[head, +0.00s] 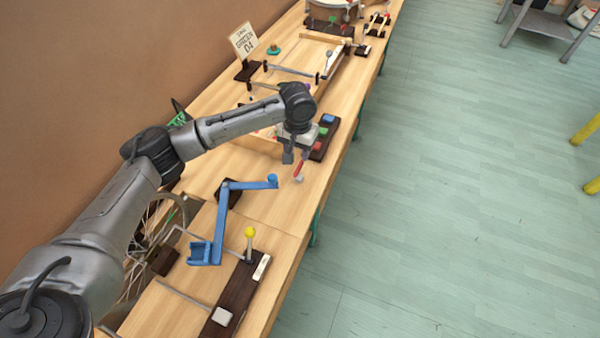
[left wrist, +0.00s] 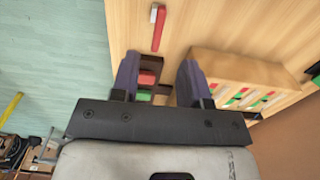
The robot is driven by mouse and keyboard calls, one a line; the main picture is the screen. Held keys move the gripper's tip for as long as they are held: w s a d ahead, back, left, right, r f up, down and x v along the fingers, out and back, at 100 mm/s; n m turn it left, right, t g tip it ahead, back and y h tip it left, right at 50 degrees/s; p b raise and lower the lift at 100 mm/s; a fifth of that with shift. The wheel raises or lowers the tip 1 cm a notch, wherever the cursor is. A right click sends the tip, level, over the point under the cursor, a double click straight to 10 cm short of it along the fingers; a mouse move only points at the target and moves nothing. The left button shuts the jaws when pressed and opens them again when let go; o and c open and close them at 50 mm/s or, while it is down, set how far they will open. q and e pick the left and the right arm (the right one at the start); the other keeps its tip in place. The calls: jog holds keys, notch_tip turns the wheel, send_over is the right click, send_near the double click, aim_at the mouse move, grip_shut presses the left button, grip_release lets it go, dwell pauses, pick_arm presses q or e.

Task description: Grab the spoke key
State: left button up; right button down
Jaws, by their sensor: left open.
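A small red tool with a whitish end, which looks like the spoke key (head: 298,172), lies on the bench top near its right edge. It also shows in the left wrist view (left wrist: 158,28), beyond the fingertips. My left gripper (head: 297,161) is open and empty above the bench, close to the red tool and apart from it in the wrist view. In that view the open fingers (left wrist: 160,65) frame a dark board with coloured blocks. My right gripper is in neither view.
The dark board (head: 325,138) with coloured blocks is beside the gripper. A wooden box (left wrist: 235,72) holds coloured pieces. A blue cranked arm (head: 222,215) and a yellow-knobbed lever (head: 250,235) stand nearer. A card sign (head: 243,41) stands farther back. Bench around the red tool is clear.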

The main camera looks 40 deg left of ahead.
aim_at(299, 167)
pick_arm(q)
notch_tip(299, 167, down, 4)
jog(key=shift+s+f+b, duration=0.15)
jog(key=shift+b, duration=0.35)
jog(key=shift+f, duration=0.45)
jog(key=f+b, duration=0.1)
jog(key=f, duration=0.1)
jog(key=f+b, duration=0.1)
jog(key=f, duration=0.1)
jog(key=shift+w+d+f+b, duration=0.1)
jog(key=shift+w+b, duration=0.1)
jog(key=shift+b, duration=0.1)
jog(key=shift+f, duration=0.5)
grip_shut()
